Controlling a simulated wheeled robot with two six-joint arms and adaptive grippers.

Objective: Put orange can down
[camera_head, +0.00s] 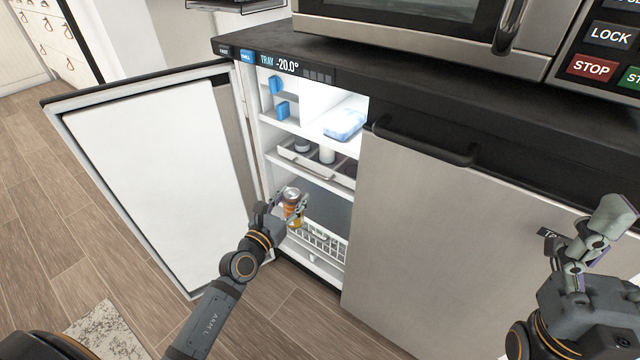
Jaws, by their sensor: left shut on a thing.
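The orange can (293,198) is upright in the lower part of the open fridge compartment. My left gripper (288,213) reaches in from the left and is shut on the can. The gripper partly hides the can, and I cannot tell whether the can's base touches anything. My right gripper (592,245) is at the far right, in front of the closed steel door. Its jaw opening is not clear from this angle.
The open fridge door (160,165) stands at the left. A white wire basket (325,243) is low inside. Above are a tray with jars (305,166) and a shelf with a blue-white pack (344,124). A closed steel door (440,240) bounds the opening's right.

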